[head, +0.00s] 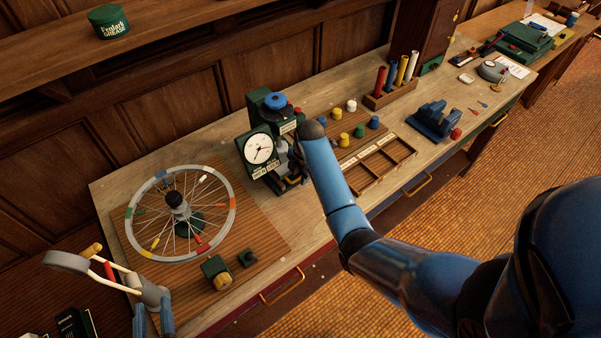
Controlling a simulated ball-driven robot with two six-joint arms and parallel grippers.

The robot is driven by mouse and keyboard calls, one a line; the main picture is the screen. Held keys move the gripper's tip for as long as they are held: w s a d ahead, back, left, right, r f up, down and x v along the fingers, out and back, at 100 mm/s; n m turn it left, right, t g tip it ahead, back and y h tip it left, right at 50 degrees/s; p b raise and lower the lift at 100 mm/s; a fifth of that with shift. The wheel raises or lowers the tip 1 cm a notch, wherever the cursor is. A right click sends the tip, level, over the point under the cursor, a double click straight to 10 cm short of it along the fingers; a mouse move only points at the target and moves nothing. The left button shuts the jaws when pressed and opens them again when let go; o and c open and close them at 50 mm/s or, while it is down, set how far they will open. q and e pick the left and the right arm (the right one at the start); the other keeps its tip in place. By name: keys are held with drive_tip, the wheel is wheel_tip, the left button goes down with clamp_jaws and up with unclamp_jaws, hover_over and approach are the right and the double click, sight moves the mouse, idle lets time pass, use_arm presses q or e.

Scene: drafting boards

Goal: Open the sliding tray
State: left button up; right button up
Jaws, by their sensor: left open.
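A shallow wooden tray (414,155) with a few open compartments lies on the bench, right of the dial gauge. I cannot tell whether it is the sliding tray. Brass handles sit on the bench front, one at lower left (283,287) and one below the tray (418,184). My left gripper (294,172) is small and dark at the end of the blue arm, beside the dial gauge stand. It is open, its fingers partly hidden against the dark stand; I cannot tell whether it touches anything. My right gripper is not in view.
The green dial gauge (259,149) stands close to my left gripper. A spoked wheel (232,215) on a ribbed board and a ring lamp (68,262) are at left. Coloured knobs (359,131), tubes (401,71) and a blue vise (434,121) are farther right.

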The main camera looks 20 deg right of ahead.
drive_tip(key=shift+f, duration=0.15)
drive_tip(key=shift+c, duration=0.2)
clamp_jaws()
drive_tip(key=shift+w, duration=0.1)
idle(1.1)
